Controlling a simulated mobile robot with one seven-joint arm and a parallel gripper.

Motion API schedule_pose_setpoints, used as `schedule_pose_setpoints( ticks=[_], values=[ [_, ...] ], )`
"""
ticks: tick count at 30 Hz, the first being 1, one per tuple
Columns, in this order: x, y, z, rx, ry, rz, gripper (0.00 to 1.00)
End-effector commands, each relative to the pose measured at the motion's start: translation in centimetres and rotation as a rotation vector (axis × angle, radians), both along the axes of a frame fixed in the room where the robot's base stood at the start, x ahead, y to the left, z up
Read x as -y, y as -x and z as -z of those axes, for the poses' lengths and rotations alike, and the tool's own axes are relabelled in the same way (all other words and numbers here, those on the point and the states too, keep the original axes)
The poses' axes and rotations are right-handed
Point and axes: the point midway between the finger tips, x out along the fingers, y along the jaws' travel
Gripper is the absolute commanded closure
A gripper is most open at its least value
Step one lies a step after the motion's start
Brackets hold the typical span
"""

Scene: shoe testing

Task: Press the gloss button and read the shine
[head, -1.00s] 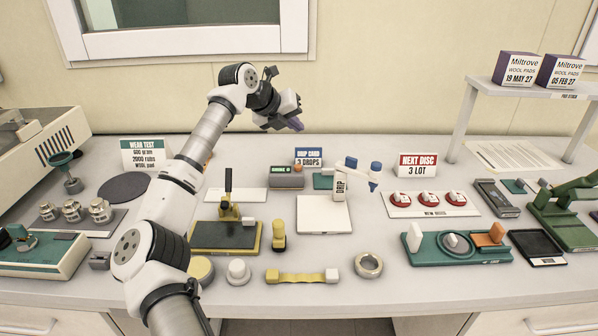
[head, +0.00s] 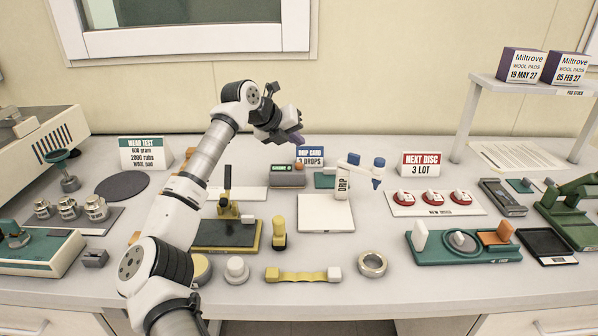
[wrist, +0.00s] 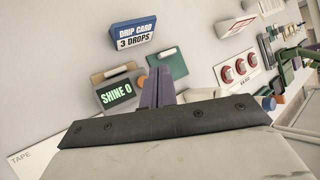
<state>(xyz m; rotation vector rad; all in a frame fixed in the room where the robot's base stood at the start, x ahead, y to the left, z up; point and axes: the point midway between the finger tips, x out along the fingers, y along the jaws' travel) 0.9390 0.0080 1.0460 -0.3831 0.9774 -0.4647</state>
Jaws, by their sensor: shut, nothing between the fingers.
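The gloss meter (head: 287,180) is a small grey-brown box near the back middle of the bench, with a small lit display and an orange button (head: 299,167) on its right end. In the wrist view its display (wrist: 116,94) reads "SHINE 0" in green. My gripper (head: 299,139) has purple fingers and hangs in the air above and behind the meter, not touching it. In the wrist view the fingers (wrist: 158,75) are together and empty, just right of the display.
A blue "DRIP CARD 3 DROPS" sign (head: 310,156) stands right behind the meter. A black-and-yellow press (head: 227,234) is in front left. A red "NEXT DISC" sign (head: 420,164) stands further right.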

Motion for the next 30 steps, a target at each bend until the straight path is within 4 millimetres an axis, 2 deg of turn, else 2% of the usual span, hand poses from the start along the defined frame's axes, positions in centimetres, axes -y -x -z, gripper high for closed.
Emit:
schedule_pose_setpoints(
  ticks=[1,9,30],
  values=[
    [0.0,0.0,1.4,0.0,0.001,0.001,1.0],
    [0.0,0.0,3.8,0.001,0.0,0.0,1.0],
    [0.0,0.0,3.9,0.001,0.0,0.0,1.0]
  ],
)
